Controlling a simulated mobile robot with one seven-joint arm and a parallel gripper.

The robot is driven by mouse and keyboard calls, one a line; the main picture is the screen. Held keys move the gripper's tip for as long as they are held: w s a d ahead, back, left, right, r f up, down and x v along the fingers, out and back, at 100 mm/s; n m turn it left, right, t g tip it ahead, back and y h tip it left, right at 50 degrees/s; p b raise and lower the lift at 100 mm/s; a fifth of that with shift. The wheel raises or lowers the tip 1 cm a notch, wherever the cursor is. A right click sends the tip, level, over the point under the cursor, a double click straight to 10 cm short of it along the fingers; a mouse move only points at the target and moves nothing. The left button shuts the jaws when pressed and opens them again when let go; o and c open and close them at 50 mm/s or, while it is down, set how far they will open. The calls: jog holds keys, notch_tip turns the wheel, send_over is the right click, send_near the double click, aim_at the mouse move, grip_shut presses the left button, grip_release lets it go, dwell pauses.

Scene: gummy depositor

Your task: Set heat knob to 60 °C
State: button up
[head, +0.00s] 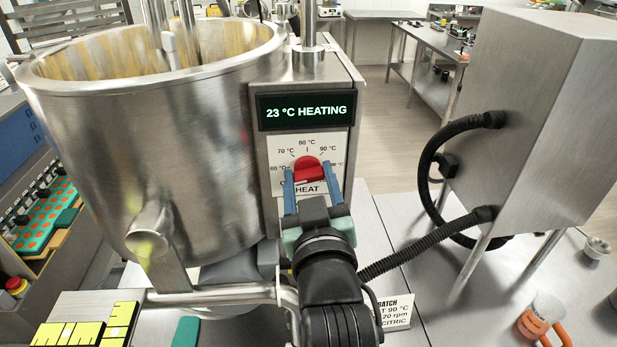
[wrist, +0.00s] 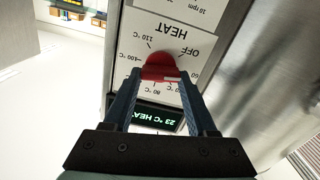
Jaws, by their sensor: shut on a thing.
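The red heat knob (head: 308,168) sits on the white HEAT dial plate (head: 281,153) at the front of the control column. My gripper (head: 311,181) reaches it from below, its two blue fingers shut on the knob from either side. The wrist view shows the knob (wrist: 159,64) between the fingers, with the dial upside down. A pale mark shows on the knob, on the side of the 60 and 70 labels; its exact setting I cannot tell. The display (head: 305,110) above reads "23 °C HEATING". A finger partly hides the right-hand dial labels in the head view.
A large steel kettle (head: 160,150) stands close to the left of the column. A steel cabinet (head: 535,110) with black hoses (head: 425,243) stands to the right. A small printed card (head: 396,311) and an orange-handled jug (head: 540,318) are on the bench.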

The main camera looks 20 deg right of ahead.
jog(key=shift+d+m, duration=0.1)
jog(key=shift+m, duration=0.9)
jog(key=o, duration=1.4)
jog(key=shift+c, duration=0.2)
jog(key=shift+s, duration=0.1)
jog(key=p+v, duration=0.3)
jog(key=v, duration=0.9)
jog(key=shift+s+p, duration=0.35)
jog(key=shift+s, duration=0.05)
